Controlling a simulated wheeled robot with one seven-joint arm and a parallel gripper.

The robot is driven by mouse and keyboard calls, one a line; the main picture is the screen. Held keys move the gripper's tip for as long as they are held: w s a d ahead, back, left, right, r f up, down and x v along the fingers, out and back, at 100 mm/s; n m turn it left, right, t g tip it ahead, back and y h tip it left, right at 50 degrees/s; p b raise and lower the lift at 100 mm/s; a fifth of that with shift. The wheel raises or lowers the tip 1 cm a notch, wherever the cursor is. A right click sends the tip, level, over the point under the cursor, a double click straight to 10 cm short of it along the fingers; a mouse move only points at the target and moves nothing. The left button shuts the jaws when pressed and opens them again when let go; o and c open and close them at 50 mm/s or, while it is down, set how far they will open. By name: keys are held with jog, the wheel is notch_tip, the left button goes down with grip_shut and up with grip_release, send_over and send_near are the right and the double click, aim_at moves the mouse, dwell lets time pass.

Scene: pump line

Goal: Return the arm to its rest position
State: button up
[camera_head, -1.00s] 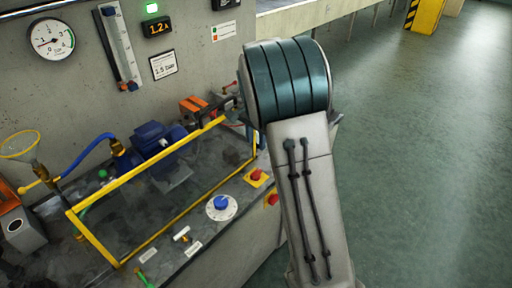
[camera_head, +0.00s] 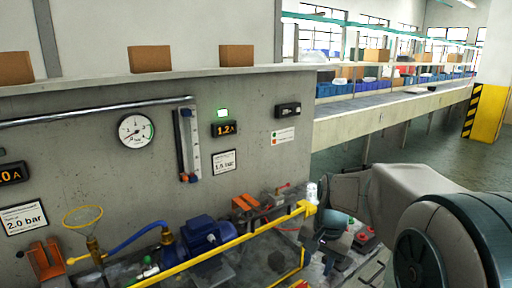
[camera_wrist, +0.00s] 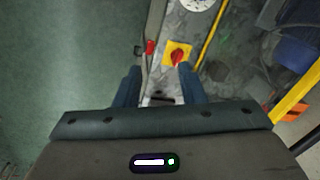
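My arm (camera_head: 400,195) reaches in from the right edge of the head view, bent, with its large dark teal joint close to the camera. Its end is over the right end of the pump bench, and the fingertips are hard to make out there. In the wrist view my gripper (camera_wrist: 160,78) points down, its two dark blue fingers apart with nothing held between them. Beyond the fingertips lie a red knob on a yellow plate (camera_wrist: 178,55) and a small red part (camera_wrist: 150,47).
A yellow frame rail (camera_head: 215,245) runs along the bench front, near my gripper. Behind it are a blue pump (camera_head: 203,232), a gauge (camera_head: 136,131) and a flow tube (camera_head: 187,145) on the wall. Green floor (camera_head: 420,145) is open at the right.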

jog(key=s+n+t, duration=0.1)
jog(key=s+n, duration=0.5)
jog(key=s, duration=1.1)
jog(key=shift+r+n+t+h, duration=0.3)
jog(key=shift+n+t+h, duration=0.1)
jog(key=shift+s+a, duration=0.15)
